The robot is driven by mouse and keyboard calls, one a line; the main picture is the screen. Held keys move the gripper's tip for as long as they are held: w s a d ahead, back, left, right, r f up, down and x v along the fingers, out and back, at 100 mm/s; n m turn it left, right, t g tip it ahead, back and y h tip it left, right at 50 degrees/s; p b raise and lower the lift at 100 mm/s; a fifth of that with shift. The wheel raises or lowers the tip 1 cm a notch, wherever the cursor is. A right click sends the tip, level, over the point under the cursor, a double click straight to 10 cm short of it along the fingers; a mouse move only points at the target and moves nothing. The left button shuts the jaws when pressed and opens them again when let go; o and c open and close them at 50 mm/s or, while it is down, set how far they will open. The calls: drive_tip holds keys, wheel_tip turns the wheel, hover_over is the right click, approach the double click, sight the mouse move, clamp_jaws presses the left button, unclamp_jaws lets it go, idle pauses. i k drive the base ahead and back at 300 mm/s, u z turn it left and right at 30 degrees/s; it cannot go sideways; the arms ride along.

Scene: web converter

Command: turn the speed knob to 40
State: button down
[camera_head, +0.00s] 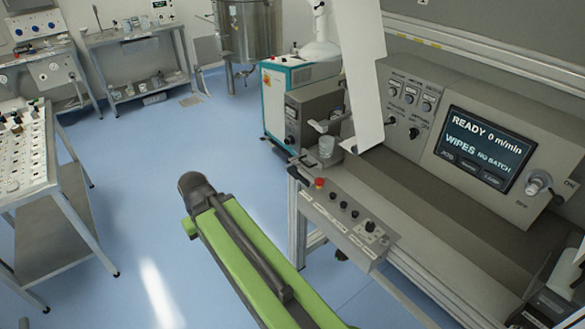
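A slanted control box (325,221) juts from the front of the grey machine. Near its right end is a small dark knob (370,226) on a pale plate, possibly the speed knob; its label and pointer are too small to read. The display (484,148) on the machine's upright panel reads "READY 0 m/min" and "WIPES NO BATCH". My green arm (240,250) reaches up from the bottom edge, left of the control box and apart from it. No gripper fingers can be made out.
A red button (319,183) and several dark buttons share the control box. A larger rotary switch (537,185) sits right of the display. A white upright panel (360,75) stands behind the box. A perforated bench (25,160) is at left. Blue floor between is clear.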

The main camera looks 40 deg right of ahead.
sight(369, 228)
drive_tip(key=z, duration=1.05)
drive_tip(key=k, duration=1.15)
drive_tip(key=z, duration=0.45)
drive_tip(key=i, duration=1.35)
drive_tip(key=u, duration=0.15)
